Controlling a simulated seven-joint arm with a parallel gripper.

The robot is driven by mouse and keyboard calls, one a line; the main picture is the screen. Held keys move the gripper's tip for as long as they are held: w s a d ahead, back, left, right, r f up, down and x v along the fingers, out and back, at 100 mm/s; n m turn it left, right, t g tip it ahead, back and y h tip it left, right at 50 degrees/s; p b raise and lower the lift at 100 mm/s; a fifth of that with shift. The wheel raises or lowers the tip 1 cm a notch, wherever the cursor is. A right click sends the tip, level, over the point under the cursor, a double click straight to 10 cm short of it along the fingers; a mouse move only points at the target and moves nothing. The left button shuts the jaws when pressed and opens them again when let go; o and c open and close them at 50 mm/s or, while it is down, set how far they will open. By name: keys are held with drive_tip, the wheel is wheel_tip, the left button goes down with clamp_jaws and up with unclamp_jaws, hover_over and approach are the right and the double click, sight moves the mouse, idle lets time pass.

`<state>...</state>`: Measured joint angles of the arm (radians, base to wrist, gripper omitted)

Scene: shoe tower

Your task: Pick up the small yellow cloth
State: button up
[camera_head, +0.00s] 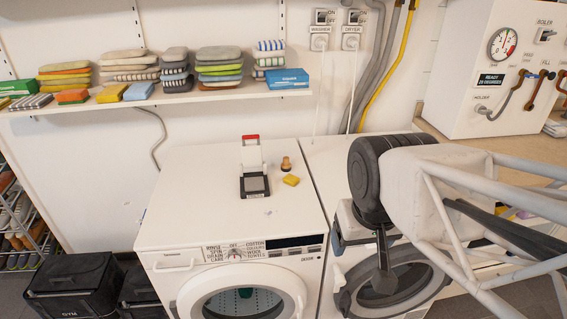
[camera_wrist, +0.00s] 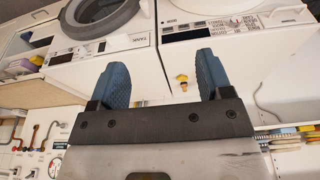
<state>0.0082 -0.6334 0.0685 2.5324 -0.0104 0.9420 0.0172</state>
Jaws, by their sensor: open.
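The small yellow cloth (camera_head: 291,180) lies folded on the white top of the left washing machine (camera_head: 190,205), near its right edge. It sits just in front of a small brown wooden-handled object (camera_head: 286,164). In the wrist view the yellow cloth (camera_wrist: 181,77) appears small and distant, between the two blue fingers. My gripper (camera_wrist: 162,60) is open and empty, with nothing between its fingers. In the head view my arm reaches in from the right, and the gripper is in front of the right-hand machine, to the right of the cloth and apart from it.
A black and white device with a red top (camera_head: 254,170) stands left of the cloth. A shelf (camera_head: 200,97) above holds stacks of folded cloths and a blue box (camera_head: 287,79). The washer top's left part is clear.

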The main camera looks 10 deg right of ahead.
drive_tip(key=shift+o, duration=0.5)
drive_tip(key=shift+w, duration=0.1)
drive_tip(key=w+n+g, duration=0.1)
drive_tip(key=w+n, duration=0.4)
drive_tip(key=w, duration=2.3)
drive_tip(key=w+f+n, duration=0.1)
drive_tip(key=w+f, duration=0.5)
drive_tip(key=w, duration=0.2)
drive_tip(key=w+a+f+n+g, duration=0.1)
drive_tip(key=w+f, duration=0.5)
drive_tip(key=w, duration=0.2)
drive_tip(key=w+a+f+n, duration=0.1)
drive_tip(key=w+f+n, duration=0.1)
drive_tip(key=w+f, duration=0.4)
drive_tip(key=shift+w+a+g, duration=0.1)
drive_tip(key=shift+w+g, duration=0.2)
drive_tip(key=shift+w, duration=1.15)
drive_tip(key=shift+w+f, duration=0.2)
